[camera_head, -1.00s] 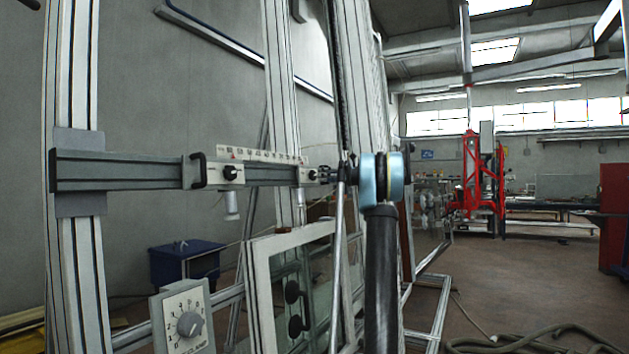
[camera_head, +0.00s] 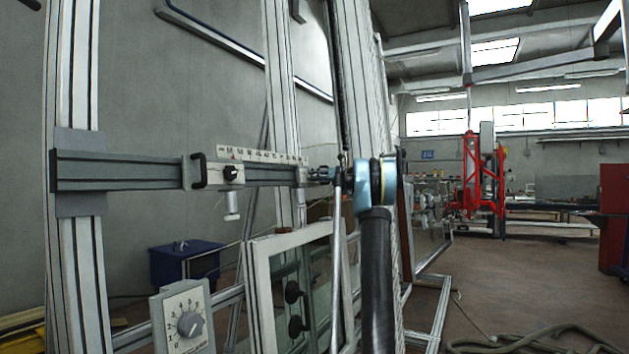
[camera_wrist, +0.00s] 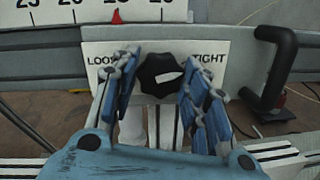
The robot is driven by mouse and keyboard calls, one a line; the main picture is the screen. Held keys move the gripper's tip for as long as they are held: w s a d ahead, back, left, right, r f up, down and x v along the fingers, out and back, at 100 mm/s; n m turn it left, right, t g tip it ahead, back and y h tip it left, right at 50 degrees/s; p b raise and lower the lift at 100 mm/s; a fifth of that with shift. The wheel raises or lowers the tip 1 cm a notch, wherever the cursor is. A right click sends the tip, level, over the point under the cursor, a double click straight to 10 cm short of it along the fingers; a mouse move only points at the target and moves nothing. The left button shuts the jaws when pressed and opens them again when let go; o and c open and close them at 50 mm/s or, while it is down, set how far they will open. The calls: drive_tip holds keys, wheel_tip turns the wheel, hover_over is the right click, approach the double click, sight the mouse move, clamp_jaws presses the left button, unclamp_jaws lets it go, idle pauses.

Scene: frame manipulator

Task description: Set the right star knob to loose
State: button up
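The right star knob (camera_wrist: 150,72) is black, with a white mark on its face that points right, toward TIGHT. It sits on a white plate (camera_wrist: 218,52) lettered LOOSE at left and TIGHT at right. My gripper (camera_wrist: 159,75) is open in the wrist view, with one blue finger left of the knob and one right of it. A gap shows between the knob and the right finger; I cannot tell whether the left finger touches it. In the head view my gripper (camera_head: 325,174) is at the right plate (camera_head: 302,175), and the right knob cannot be made out there.
A black handle (camera_wrist: 273,68) stands out right of the plate. A number scale with a red pointer (camera_wrist: 116,17) runs above. The left star knob (camera_head: 231,173) and a left handle (camera_head: 199,171) share the rail. A dial box (camera_head: 183,318) is below.

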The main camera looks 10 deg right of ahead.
drive_tip(key=shift+w, duration=0.1)
drive_tip(key=shift+n, duration=0.3)
drive_tip(key=shift+w+d+f+n+g+y, duration=0.15)
drive_tip(key=shift+n+g, duration=0.55)
drive_tip(key=shift+n, duration=4.55)
drive_tip(key=shift+s+n+g+y, duration=0.1)
drive_tip(key=shift+n+g, duration=0.6)
drive_tip(key=shift+n, duration=4.6)
drive_tip(key=shift+w+d+f+n+g+y, duration=0.15)
drive_tip(key=shift+n+g, duration=0.55)
drive_tip(key=shift+n, duration=4.55)
drive_tip(key=shift+r, duration=0.15)
